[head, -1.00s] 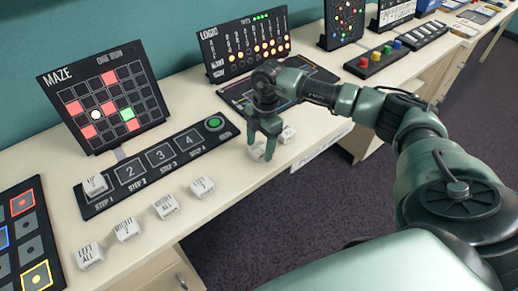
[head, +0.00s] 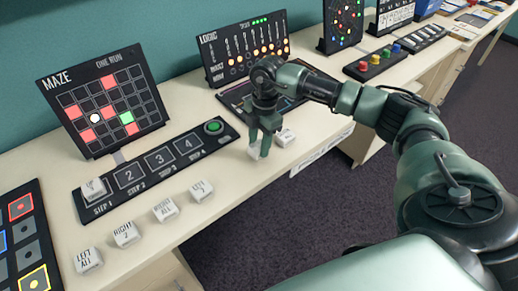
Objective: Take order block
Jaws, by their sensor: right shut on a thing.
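My right gripper (head: 262,144) points down at the table's front edge, right of the step board. It is shut on a white order block (head: 253,150), mostly hidden by the fingers. Another white block (head: 286,137) sits just right of it. Blocks reading LEFT ALL (head: 88,260), RIGHT 2 (head: 126,234), RIGHT ALL (head: 165,208) and LEFT 2 (head: 201,190) lie in a row before the board. The black step board (head: 207,156) holds one white block (head: 94,189) on step 1; slots 2, 3 and 4 are empty. My left gripper is out of view.
The upright MAZE panel (head: 62,118) stands behind the step board. The LOGIC panel (head: 240,50) stands behind my right gripper, with a dark flat board (head: 233,98) before it. A coloured-button box (head: 375,64) is farther right. The table's front edge is close to the blocks.

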